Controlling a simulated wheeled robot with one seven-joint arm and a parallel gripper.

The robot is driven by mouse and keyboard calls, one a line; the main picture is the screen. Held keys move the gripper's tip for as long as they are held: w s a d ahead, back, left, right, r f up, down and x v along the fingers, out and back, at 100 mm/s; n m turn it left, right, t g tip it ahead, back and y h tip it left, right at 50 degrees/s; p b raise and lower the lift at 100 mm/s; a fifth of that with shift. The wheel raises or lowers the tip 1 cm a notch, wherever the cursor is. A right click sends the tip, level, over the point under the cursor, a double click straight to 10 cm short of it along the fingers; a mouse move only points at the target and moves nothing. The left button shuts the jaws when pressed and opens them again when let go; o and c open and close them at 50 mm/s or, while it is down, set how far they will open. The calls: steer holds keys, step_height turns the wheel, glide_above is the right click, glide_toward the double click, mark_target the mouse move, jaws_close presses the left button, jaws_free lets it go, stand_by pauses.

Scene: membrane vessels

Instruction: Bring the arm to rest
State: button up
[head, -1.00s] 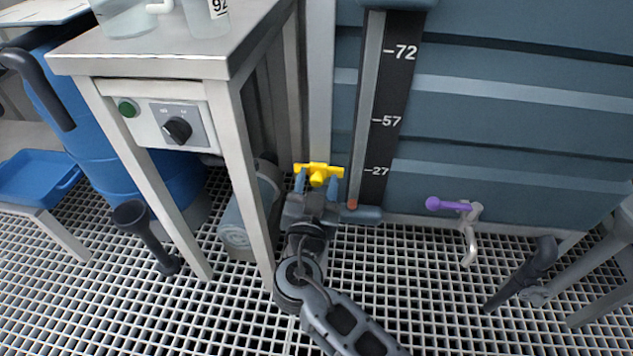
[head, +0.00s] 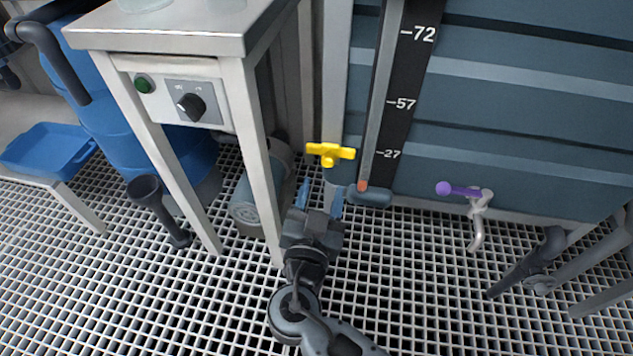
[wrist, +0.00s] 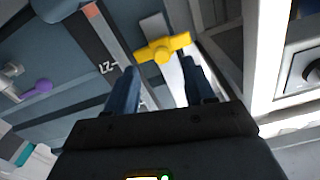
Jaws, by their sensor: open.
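My gripper (head: 320,197) is open and empty, with its two blue fingers pointing toward the tank. A yellow T-shaped valve handle (head: 330,153) sits just beyond the fingertips in the head view, apart from them. In the wrist view the yellow handle (wrist: 162,48) lies ahead of the gap between the open fingers (wrist: 160,82). Nothing is held.
A metal table (head: 180,36) with a dark knob (head: 191,107) and green button (head: 143,84) stands left of my arm. A level scale (head: 402,104) is on the blue tank (head: 520,120). A purple-handled valve (head: 457,189) is at right. Grating floor (head: 400,290) is open.

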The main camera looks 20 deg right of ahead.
steer(key=s+d+f+n+g+y, duration=0.1)
steer(key=s+f+n+y, duration=0.35)
steer(key=s, duration=0.45)
steer(key=s+d+f+n+g+y, duration=0.1)
steer(key=s+f+n+g+y, duration=0.2)
steer(key=s+f, duration=0.45)
steer(key=s+r+n+t+y, duration=0.1)
steer(key=s+r+y, duration=0.15)
steer(key=s, duration=0.25)
steer(key=s+r+t+y, duration=0.1)
steer(key=s+r, duration=0.2)
steer(key=s, duration=0.2)
steer(key=s+d+r+t, duration=0.1)
steer(key=s+r, duration=0.3)
steer(key=r, duration=0.4)
steer(key=s+d+r+t, duration=0.1)
steer(key=s+d+r, duration=0.1)
steer(key=s+r, duration=0.35)
step_height(320, 180, up, 28)
steer(key=w+p, duration=0.1)
steer(key=p, duration=2.7)
steer(key=shift+w+a+r+n, duration=0.15)
steer(key=shift+w+a+n, duration=0.15)
steer(key=shift+n, duration=0.15)
